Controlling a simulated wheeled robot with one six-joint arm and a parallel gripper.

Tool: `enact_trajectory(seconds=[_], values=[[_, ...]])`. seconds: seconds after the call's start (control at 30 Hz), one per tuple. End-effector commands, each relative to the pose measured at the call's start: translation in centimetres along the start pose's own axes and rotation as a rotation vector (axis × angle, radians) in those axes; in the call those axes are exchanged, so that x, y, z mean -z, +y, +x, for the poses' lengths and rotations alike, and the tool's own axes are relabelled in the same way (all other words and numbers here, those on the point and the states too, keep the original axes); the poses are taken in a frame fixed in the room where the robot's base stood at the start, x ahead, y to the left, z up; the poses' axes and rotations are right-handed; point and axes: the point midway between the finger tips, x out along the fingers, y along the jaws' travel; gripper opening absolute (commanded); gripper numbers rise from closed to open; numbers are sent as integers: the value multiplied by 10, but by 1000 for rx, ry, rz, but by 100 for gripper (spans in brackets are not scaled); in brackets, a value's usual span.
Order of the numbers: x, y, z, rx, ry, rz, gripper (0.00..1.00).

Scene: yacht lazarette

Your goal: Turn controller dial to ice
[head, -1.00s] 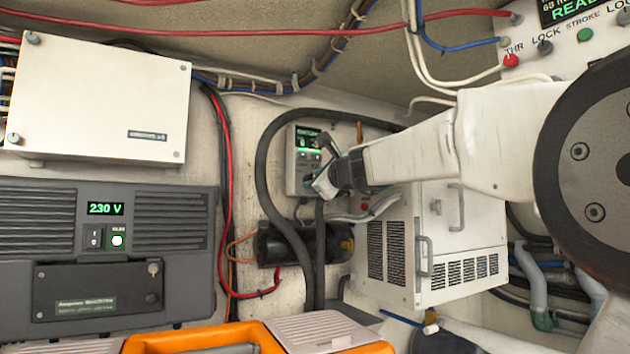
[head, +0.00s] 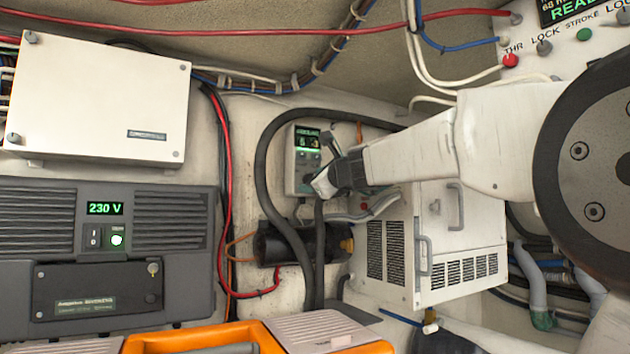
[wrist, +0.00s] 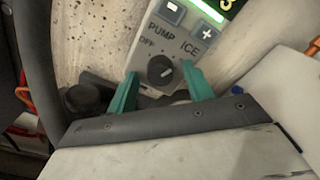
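The controller (head: 291,176) is a pale box on the back wall with a lit green display. In the wrist view its panel (wrist: 140,52) carries a round black dial (wrist: 160,71) with the labels OFF to the left, PUMP above and ICE to the upper right. A pale mark shows on the right of the dial; I cannot tell exactly which label it points at. My gripper (head: 322,163) is at the controller's lower right. In the wrist view my gripper's (wrist: 160,93) teal fingers are apart, one on each side of the dial. Contact with it is not clear.
A thick black hose (head: 264,165) loops around the controller. A black cylindrical unit (head: 283,245) sits below, and a white vented box (head: 405,290) stands close at the right. A grey 230 V unit (head: 150,225) and an orange case (head: 258,337) lie to the left and front.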

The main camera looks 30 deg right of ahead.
Motion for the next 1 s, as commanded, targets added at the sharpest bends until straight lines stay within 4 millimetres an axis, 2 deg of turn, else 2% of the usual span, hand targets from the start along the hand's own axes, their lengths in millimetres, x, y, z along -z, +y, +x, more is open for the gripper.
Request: enact_trajectory(seconds=[0.13,0.23,0.6,0.77,1.0], values=[[-1,0,-2,1,-1,0,51],[-2,-1,-12,2,-2,-1,51],[0,-1,-70,2,-1,-1,51],[0,0,-78,1,0,0,51],[0,0,-78,1,0,0,51]])
